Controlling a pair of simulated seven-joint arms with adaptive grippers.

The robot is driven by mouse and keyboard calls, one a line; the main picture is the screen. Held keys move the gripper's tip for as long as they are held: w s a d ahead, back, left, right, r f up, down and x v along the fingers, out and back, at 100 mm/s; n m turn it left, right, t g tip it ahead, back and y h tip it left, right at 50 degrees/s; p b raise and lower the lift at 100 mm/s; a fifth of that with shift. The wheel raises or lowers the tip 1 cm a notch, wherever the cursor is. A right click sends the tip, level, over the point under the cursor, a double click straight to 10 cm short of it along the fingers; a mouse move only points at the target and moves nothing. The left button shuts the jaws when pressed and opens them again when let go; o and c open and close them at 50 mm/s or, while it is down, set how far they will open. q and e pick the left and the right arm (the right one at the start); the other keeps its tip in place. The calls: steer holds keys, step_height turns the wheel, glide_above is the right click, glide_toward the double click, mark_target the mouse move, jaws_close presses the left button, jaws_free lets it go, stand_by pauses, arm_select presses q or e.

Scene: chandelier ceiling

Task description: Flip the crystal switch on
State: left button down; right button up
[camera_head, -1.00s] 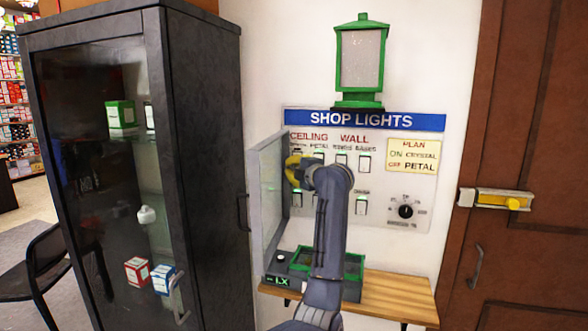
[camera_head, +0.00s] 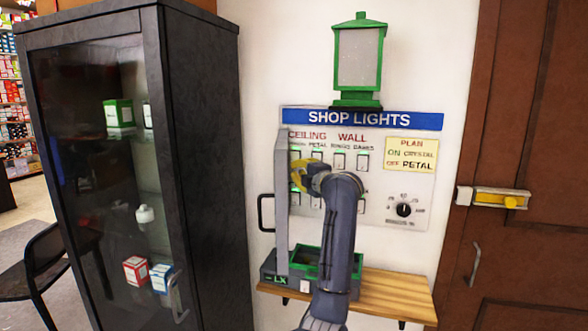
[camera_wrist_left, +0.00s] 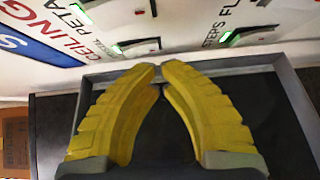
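A white panel headed SHOP LIGHTS (camera_head: 360,120) has rows of rocker switches under CEILING and WALL. A grey-framed cover (camera_head: 282,225) stands almost edge-on, left of the gripper. My right gripper is out of view.
A plan card (camera_head: 411,154) reads ON CRYSTAL, OFF PETAL. A dial (camera_head: 403,210) is at lower right. A wooden shelf (camera_head: 395,292) holds a green-rimmed box (camera_head: 303,258) below. A dark cabinet (camera_head: 205,150) stands left, a brown door (camera_head: 530,120) right.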

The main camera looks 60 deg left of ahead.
arm_select(q)
steer(key=s+d, duration=0.1)
steer(key=d, duration=0.6)
steer(key=shift+d, duration=0.35)
steer(key=shift+s+r, duration=0.1)
